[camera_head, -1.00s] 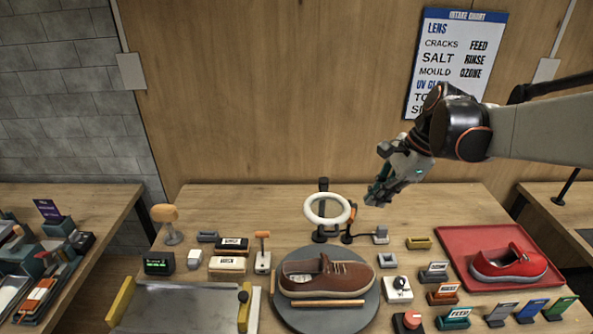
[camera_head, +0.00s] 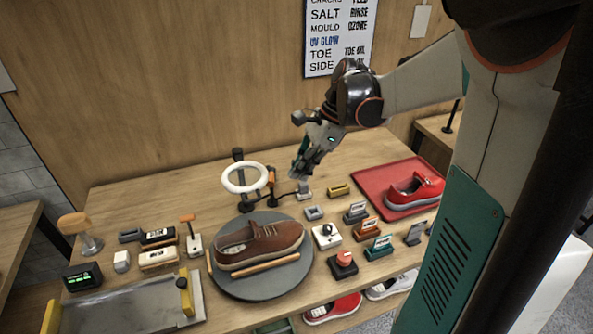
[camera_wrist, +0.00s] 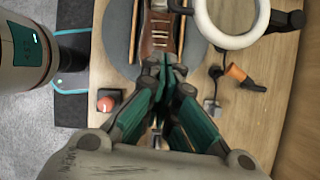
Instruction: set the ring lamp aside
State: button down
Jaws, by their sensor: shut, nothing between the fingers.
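The ring lamp (camera_head: 261,178), a white ring on a dark stand, stands at the back of the table, behind the round grey turntable. Its white ring (camera_wrist: 198,22) also shows at the top of the wrist view, cut off by the edge. My gripper (camera_head: 295,172) is in the air to the right of the lamp, apart from it. In the wrist view my gripper (camera_wrist: 162,68) has its teal fingers together with nothing between them, pointing toward the brown shoe (camera_wrist: 161,30). The lamp's base is partly hidden behind other things in the head view.
The brown shoe (camera_head: 262,247) lies on the turntable (camera_head: 238,288). A red tray (camera_head: 373,190) with a red shoe is at right. Several small labelled blocks stand between. The table's back left is clear.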

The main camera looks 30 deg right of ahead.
jog(key=w+a+f+b, duration=0.2)
jog(key=a+f, duration=0.3)
jog(key=a, duration=0.2)
jog(key=shift+f, duration=0.3)
